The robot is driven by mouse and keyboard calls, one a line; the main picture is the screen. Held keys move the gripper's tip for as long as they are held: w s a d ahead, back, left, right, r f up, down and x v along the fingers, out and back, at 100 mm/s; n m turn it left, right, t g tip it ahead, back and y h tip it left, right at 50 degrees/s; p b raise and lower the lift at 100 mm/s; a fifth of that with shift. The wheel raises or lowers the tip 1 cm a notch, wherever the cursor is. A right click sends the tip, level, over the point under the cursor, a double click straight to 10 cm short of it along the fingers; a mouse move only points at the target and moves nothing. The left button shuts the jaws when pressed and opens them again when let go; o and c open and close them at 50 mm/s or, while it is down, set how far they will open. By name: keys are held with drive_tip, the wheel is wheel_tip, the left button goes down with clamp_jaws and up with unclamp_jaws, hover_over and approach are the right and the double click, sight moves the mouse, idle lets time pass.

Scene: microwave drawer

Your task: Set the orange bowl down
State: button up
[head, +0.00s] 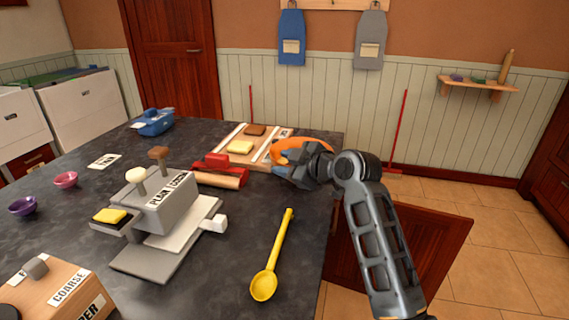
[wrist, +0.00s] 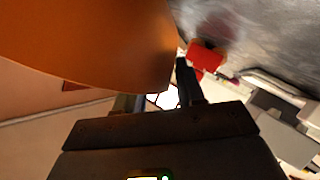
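The orange bowl (head: 300,146) is at my gripper (head: 294,170) in the head view, over the right end of the board near the counter's far right corner. In the wrist view the bowl (wrist: 90,45) fills the upper left, with its rim side between the fingers of my gripper (wrist: 160,92). The gripper looks shut on the bowl's wall; one finger is partly hidden behind it. The bowl appears held off the counter, but its exact height and tilt cannot be told.
A board (head: 222,146) with yellow and brown blocks lies left of the bowl. A yellow spoon (head: 272,262) lies nearer. Dark counter (head: 250,215) is bare between spoon and cylinder.

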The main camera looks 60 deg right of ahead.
drive_tip(key=b+v, duration=0.1)
drive_tip(key=v, duration=1)
drive_tip(key=shift+s, duration=0.3)
